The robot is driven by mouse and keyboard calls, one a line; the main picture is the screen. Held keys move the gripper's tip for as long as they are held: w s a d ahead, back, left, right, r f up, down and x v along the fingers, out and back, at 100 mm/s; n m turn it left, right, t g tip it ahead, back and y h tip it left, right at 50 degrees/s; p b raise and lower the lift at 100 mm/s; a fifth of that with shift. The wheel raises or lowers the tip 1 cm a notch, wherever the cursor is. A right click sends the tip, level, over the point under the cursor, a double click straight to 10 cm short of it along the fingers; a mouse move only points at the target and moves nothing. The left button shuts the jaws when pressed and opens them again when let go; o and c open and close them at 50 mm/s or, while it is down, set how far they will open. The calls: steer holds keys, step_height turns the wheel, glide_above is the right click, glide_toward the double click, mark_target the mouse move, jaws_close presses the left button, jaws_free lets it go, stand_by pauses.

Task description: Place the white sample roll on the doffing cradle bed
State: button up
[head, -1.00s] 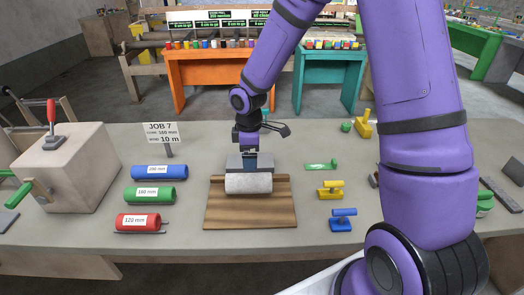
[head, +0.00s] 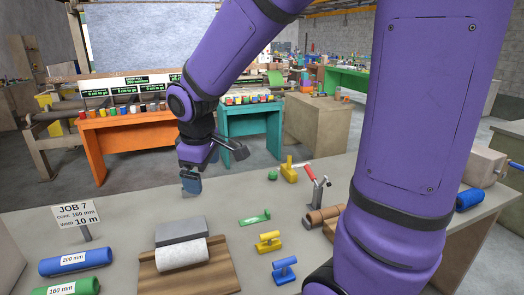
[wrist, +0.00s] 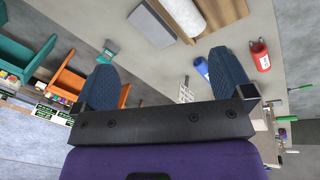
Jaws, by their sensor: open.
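The white sample roll (head: 182,254) lies on its side on the brown wooden cradle bed (head: 205,283), against a grey block (head: 181,231) at the back. The roll also shows in the wrist view (wrist: 188,15), beside the wood (wrist: 154,24). My gripper (head: 191,184) is raised above the table behind the cradle, apart from the roll. Its two blue fingers stand wide apart in the wrist view (wrist: 163,78), with nothing between them. The roll's underside is hidden, so its exact contact with the bed cannot be seen.
Blue (head: 75,262) and green (head: 68,287) cores lie left of the cradle, below the JOB 7 sign (head: 76,216). Yellow (head: 269,241) and blue (head: 285,269) handled tools and a red-handled clamp (head: 315,185) stand to the right.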

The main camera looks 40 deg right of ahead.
steer(key=s+d+r+m+t, duration=0.1)
steer(key=s+r+m, duration=0.2)
steer(key=s, duration=0.6)
steer(key=s+d+r+m+t+y, duration=0.1)
steer(key=s+r+m, duration=0.3)
steer(key=s+r, duration=0.2)
steer(key=s, duration=0.2)
steer(key=shift+s+r+t, duration=0.35)
steer(key=shift+r+t, duration=0.05)
